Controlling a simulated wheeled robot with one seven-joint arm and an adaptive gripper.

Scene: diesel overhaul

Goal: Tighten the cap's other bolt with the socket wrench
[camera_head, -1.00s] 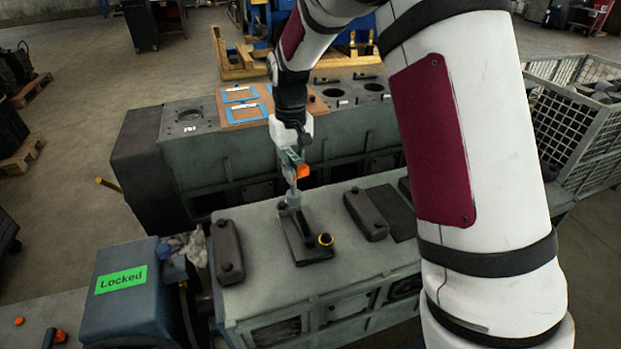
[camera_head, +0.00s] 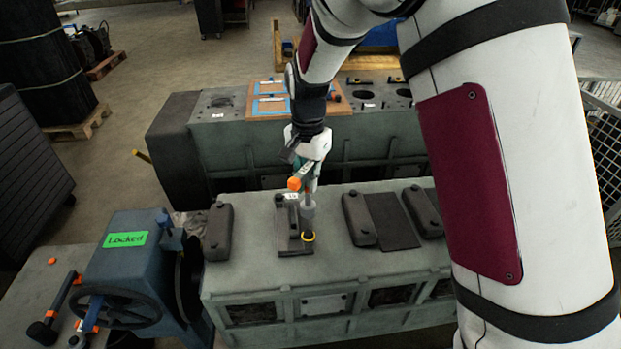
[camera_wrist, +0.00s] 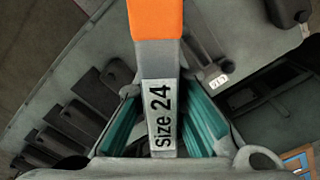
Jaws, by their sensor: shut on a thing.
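My gripper (camera_head: 304,178) is shut on the socket wrench, which has an orange end and a "size 24" label; the wrench (camera_wrist: 157,20) fills the middle of the wrist view between the teal finger pads. Its grey socket (camera_head: 307,207) points down above the near end of the dark bearing cap (camera_head: 287,238) on the grey engine block. A yellow ring (camera_head: 308,238) marks the bolt at that near end, right below the socket. I cannot tell whether the socket is seated on the bolt. The cap's far bolt is partly hidden by the wrench.
Other dark caps stand close by, at left (camera_head: 219,232) and right (camera_head: 358,219). A blue machine with a handwheel (camera_head: 118,307) and a green "Locked" sign (camera_head: 125,239) stands at front left. A second engine block (camera_head: 230,145) with a wooden board stands behind.

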